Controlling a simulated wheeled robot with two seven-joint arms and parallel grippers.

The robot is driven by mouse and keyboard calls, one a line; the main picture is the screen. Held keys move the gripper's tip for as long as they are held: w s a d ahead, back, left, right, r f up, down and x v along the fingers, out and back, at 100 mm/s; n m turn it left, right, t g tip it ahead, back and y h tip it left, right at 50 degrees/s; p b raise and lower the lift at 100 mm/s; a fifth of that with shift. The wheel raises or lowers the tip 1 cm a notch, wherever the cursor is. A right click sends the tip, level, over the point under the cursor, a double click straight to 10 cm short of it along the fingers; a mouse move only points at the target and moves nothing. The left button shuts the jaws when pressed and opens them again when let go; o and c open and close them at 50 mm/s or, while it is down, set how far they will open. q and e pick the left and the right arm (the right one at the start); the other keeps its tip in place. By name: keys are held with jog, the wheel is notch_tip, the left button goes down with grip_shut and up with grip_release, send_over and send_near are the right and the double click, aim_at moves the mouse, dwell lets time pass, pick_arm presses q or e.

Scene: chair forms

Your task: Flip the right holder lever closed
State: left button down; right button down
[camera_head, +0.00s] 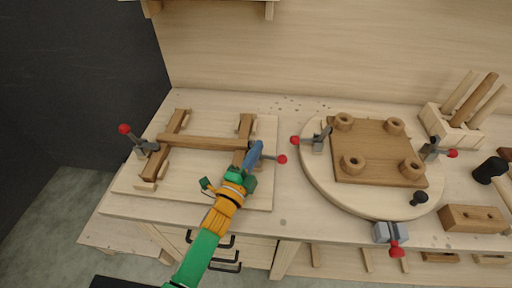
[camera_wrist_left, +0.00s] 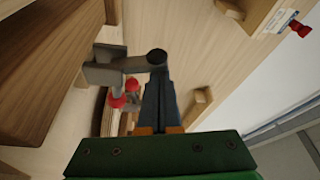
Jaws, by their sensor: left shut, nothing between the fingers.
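The right holder is mostly hidden behind my left gripper (camera_head: 255,150) in the head view. Its lever ends in a red knob (camera_head: 282,159) that points out to the right of the wooden frame. In the left wrist view the grey metal holder (camera_wrist_left: 105,72) shows beside my left fingers (camera_wrist_left: 158,95), with a dark round end just beyond the fingertips. Red knobs (camera_wrist_left: 116,101) show below it. My left gripper is shut and empty, close to the holder; I cannot tell whether it touches. My right gripper is not in view.
The wooden frame (camera_head: 205,142) lies on a pale board (camera_head: 225,186). The left holder with its red-knobbed lever (camera_head: 125,129) stands at its left end. To the right, a round turntable (camera_head: 318,180) carries a square wooden plate (camera_head: 377,148) and more red-knobbed clamps.

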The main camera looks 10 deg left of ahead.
pick_arm(q)
jog(key=shift+a+f+n+b, duration=0.3)
jog(key=shift+a+n+b, duration=0.2)
jog(key=shift+n+b, duration=0.35)
jog(key=shift+a+r, duration=0.1)
jog(key=shift+a, duration=0.35)
